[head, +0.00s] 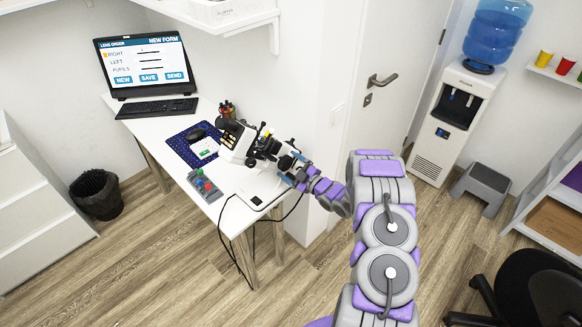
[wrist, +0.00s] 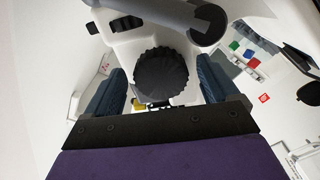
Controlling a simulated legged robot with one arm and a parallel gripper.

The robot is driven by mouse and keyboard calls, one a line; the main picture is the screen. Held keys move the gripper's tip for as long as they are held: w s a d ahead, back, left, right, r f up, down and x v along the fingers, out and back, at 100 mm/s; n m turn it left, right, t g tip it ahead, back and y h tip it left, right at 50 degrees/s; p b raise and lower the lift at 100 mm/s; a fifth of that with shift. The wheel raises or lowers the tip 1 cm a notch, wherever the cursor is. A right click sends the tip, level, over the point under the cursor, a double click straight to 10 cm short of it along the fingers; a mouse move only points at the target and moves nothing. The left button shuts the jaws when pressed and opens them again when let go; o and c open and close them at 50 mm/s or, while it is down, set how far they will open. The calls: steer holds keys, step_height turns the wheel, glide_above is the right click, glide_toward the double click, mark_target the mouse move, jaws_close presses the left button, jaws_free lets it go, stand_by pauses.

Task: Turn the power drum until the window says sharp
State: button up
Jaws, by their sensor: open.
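A black ribbed drum (wrist: 160,74) sits on a white housing (wrist: 133,42) in the wrist view; I take it to be the power drum. My gripper (wrist: 162,80) is open, with one blue finger on each side of the drum. A gap shows between each finger and the drum's sides. In the head view, my gripper (head: 287,165) is at the right end of a black-and-white instrument (head: 238,141) on the white desk (head: 150,128). The arm's end hides part of the instrument there. I cannot make out a window saying sharp.
A grey box with coloured buttons (head: 203,186) stands at the desk's front edge. A mouse (head: 197,134) lies on a dark blue mat (head: 181,150). A monitor (head: 144,63) with a lens order form and a keyboard (head: 156,108) are at the back. Cables hang below the desk's right end.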

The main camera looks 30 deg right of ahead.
steer(key=p+v, duration=0.2)
steer(key=v, duration=1.5)
steer(key=shift+s, duration=0.15)
steer(key=shift+d, duration=0.15)
